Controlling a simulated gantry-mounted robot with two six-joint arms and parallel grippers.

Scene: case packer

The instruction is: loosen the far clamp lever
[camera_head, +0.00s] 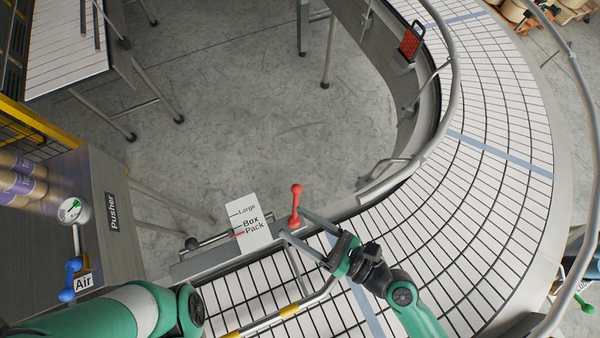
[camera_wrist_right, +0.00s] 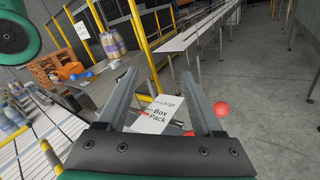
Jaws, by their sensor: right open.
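A red lever with a round knob (camera_head: 295,204) stands upright at the conveyor's inner edge, right of the size card (camera_head: 248,222). I take it to be the far clamp lever. My right gripper (camera_head: 294,224) is open, its two fingers reaching toward the lever's foot. In the right wrist view, the red knob (camera_wrist_right: 221,109) shows just outside the right finger, and the fingers (camera_wrist_right: 158,74) are spread with nothing held. Whether the lever's foot lies between the fingers is unclear. My left arm shows at the lower left; its gripper is out of view.
A guide rail with yellow bands (camera_head: 289,311) runs over the conveyor (camera_head: 480,200) below the gripper. A blue Air lever (camera_head: 70,280) and gauge (camera_head: 73,210) are on the Pusher cabinet (camera_head: 118,245) at left. The floor (camera_head: 270,110) beyond the lever is clear.

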